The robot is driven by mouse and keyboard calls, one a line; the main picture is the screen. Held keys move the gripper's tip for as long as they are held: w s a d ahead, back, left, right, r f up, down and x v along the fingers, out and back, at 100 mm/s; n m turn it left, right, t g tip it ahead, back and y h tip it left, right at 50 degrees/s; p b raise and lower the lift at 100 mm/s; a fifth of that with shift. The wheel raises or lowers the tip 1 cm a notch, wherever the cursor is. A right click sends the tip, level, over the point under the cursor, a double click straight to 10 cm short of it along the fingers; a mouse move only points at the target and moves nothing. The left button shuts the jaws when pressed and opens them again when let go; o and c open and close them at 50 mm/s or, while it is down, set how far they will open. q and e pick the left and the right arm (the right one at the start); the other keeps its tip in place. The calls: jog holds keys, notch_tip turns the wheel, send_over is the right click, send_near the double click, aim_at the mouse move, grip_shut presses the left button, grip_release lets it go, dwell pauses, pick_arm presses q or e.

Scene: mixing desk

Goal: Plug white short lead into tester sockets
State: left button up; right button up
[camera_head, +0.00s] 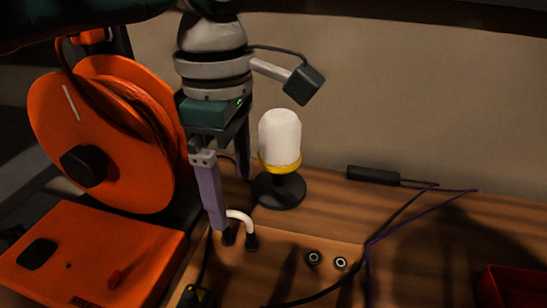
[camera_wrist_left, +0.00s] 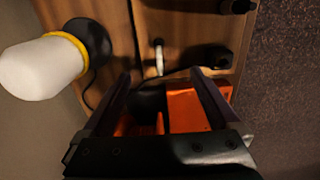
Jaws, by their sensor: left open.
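The white short lead (camera_head: 240,216) is a small arch with a black plug at each end. In the head view both plugs stand upright at the left of the wooden tester panel (camera_head: 285,248); I cannot tell how deep they sit. Two round sockets (camera_head: 326,260) with pale rings are to the right of the lead and look empty. My left gripper (camera_head: 231,205) is open and points down, its near purple finger just left of the lead. In the left wrist view the white lead (camera_wrist_left: 158,62) lies just beyond the gap between the fingertips (camera_wrist_left: 160,76).
An orange cable reel (camera_head: 95,130) and orange box (camera_head: 90,260) stand at the left. A white microphone (camera_head: 280,140) on a black base stands behind the lead. Dark and purple cables cross the right side. A red container (camera_head: 510,287) is at the lower right.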

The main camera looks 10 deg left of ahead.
aim_at(235, 212)
pick_arm(q)
notch_tip(235, 212, down, 6)
jog(key=b, duration=0.7)
jog(key=shift+r, duration=0.2)
pick_arm(e)
notch_tip(235, 212, down, 8)
jog(key=shift+r, duration=0.25)
pick_arm(q)
jog(key=shift+f+p, duration=0.25)
jog(key=shift+p, duration=0.15)
pick_arm(e)
jog(key=shift+a+r, duration=0.1)
jog(key=shift+r, duration=0.25)
pick_arm(q)
jog(key=shift+f, duration=1.25)
pick_arm(e)
jog(key=shift+f, duration=0.15)
jog(key=shift+r, duration=0.2)
pick_arm(q)
jog(key=shift+p, duration=0.4)
pick_arm(e)
jog(key=shift+r, duration=0.45)
pick_arm(q)
jog(key=shift+r, duration=0.1)
pick_arm(e)
jog(key=shift+r, duration=0.2)
pick_arm(q)
jog(key=shift+p, duration=0.55)
pick_arm(e)
jog(key=shift+r, duration=0.3)
